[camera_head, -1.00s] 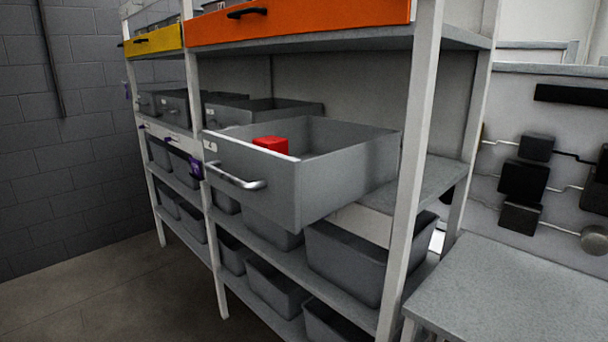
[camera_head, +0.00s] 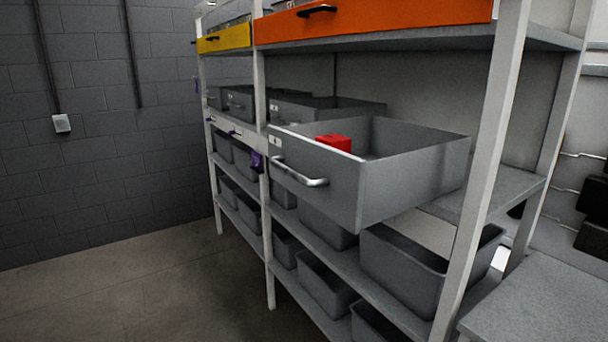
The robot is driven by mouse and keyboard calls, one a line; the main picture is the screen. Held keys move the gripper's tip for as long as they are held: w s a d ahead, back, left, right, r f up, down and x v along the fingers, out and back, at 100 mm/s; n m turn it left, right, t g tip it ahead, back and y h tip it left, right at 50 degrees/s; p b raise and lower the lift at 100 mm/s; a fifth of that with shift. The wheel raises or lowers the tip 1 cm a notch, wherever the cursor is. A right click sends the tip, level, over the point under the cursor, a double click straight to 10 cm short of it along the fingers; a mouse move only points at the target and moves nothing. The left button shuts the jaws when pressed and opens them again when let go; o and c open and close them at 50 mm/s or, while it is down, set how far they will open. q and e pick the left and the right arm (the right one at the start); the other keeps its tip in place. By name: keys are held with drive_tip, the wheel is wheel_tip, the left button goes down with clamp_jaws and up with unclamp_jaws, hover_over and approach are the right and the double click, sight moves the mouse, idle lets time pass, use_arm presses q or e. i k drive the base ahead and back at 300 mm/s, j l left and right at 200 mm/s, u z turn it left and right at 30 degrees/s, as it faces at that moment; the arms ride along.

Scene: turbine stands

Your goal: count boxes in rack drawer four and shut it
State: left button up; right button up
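A grey drawer (camera_head: 410,180) stands pulled out from the rack (camera_head: 490,170) at middle height. Its silver handle (camera_head: 300,173) is on the front face, with a small white label beside it. One red box (camera_head: 334,142) shows inside, near the front wall. Part of the drawer's floor is hidden behind the front wall, so I cannot tell whether other boxes lie there. Neither of my grippers is in view.
An orange drawer (camera_head: 380,18) and a yellow drawer (camera_head: 222,40) sit above. Grey bins (camera_head: 325,285) fill the lower shelves. A grey table (camera_head: 545,305) stands at the right front. The floor (camera_head: 130,290) at the left is clear.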

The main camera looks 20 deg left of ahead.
sight(393, 167)
drive_tip(key=u, duration=0.45)
drive_tip(key=i+j+z, duration=0.1)
drive_tip(key=i, duration=0.3)
drive_tip(key=i+j+z, duration=0.1)
drive_tip(key=i+j, duration=0.25)
